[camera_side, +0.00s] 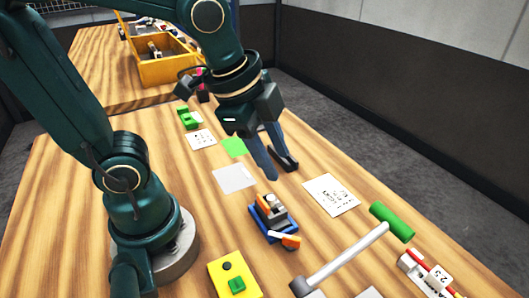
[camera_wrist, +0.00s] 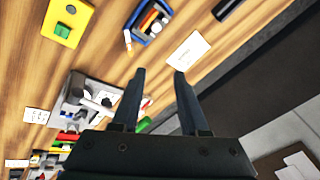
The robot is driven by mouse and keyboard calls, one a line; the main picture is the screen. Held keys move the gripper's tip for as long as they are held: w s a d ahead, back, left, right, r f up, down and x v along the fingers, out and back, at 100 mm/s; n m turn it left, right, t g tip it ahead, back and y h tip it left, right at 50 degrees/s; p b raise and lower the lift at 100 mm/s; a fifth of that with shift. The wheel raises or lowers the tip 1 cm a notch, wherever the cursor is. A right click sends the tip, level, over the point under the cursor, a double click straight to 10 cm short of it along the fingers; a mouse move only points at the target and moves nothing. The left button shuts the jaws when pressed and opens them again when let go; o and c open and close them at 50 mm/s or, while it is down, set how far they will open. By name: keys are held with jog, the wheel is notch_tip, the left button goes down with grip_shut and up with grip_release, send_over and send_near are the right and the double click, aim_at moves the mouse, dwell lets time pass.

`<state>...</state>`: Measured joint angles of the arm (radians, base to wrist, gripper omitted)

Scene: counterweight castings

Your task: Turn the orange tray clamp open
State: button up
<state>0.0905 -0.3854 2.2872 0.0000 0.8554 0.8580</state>
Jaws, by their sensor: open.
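A small blue tray (camera_side: 262,231) stands on the wooden table below and in front of my gripper in the side view. It holds a grey and brown block (camera_side: 271,207). A clamp lever with an orange and white end (camera_side: 290,241) sticks out at its near right side. In the wrist view the blue tray (camera_wrist: 136,18) is at the top, with a pale, orange-tipped lever (camera_wrist: 128,42) at its lower left. My gripper (camera_side: 283,172) is open and empty, above and behind the tray. Its fingers (camera_wrist: 160,72) are apart in the wrist view, with only table between the tips.
A printed card (camera_side: 331,195) lies right of the tray. A yellow bin (camera_side: 170,72) stands behind.

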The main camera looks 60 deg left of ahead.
jog(key=s+n, duration=0.1)
jog(key=n, duration=0.2)
jog(key=s+a+n, duration=0.1)
jog(key=n, duration=0.3)
jog(key=s+a+r+n, duration=0.1)
jog(key=s+n, duration=0.1)
jog(key=n, duration=0.1)
jog(key=shift+s+n, duration=0.1)
jog(key=shift+n, duration=0.3)
